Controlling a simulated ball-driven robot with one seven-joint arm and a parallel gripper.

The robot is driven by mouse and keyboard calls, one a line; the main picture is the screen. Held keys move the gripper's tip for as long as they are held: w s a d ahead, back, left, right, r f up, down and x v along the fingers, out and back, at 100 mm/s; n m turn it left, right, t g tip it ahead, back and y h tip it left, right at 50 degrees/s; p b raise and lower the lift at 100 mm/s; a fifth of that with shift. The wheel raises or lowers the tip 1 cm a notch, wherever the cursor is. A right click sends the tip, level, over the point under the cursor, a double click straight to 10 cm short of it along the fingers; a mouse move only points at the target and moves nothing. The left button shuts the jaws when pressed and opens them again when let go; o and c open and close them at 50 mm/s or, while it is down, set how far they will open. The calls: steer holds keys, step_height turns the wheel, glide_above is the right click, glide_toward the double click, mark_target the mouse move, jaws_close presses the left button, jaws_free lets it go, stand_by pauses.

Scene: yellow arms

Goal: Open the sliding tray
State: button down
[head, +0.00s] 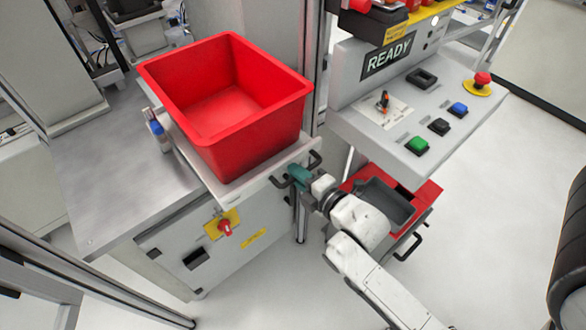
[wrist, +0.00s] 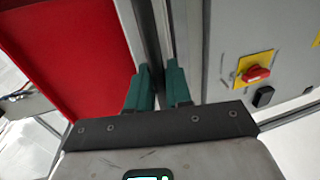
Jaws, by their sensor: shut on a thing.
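The sliding tray (head: 240,193) is a pale flat shelf under the large red bin (head: 222,105), above the metal cabinet's front. A black bar handle (head: 277,182) sits on its front edge, and both of its ends show. My gripper (head: 294,174), with teal fingers, is shut on the middle of this handle and hides that part. In the wrist view the teal fingers of my gripper (wrist: 159,82) stand close together, with the red bin (wrist: 75,60) to the left. The held part of the handle is hard to make out there.
A red rotary switch on a yellow plate (head: 223,226) is on the cabinet front. A button console (head: 430,110) stands at the right. Below it, a red-edged unit with a grey bin (head: 385,200) lies close behind my arm. Floor is clear in front.

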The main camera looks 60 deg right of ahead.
stand_by(0.3)
steer(key=c, duration=1.2)
jaws_free()
steer(key=b+v, duration=0.2)
steer(key=v, duration=0.9)
steer(key=shift+w, duration=0.1)
steer(key=shift+f, duration=0.1)
steer(key=a+f+m+g+y, duration=0.3)
steer(key=a+f+m+g, duration=0.1)
steer(key=f+m+g, duration=0.6)
steer(key=s+a+m+g, duration=0.1)
steer(key=s+a+f+m+g, duration=0.1)
steer(key=s+m, duration=0.1)
steer(key=s+a+f+m+g+y, duration=0.1)
steer(key=s+a+m+g, duration=0.1)
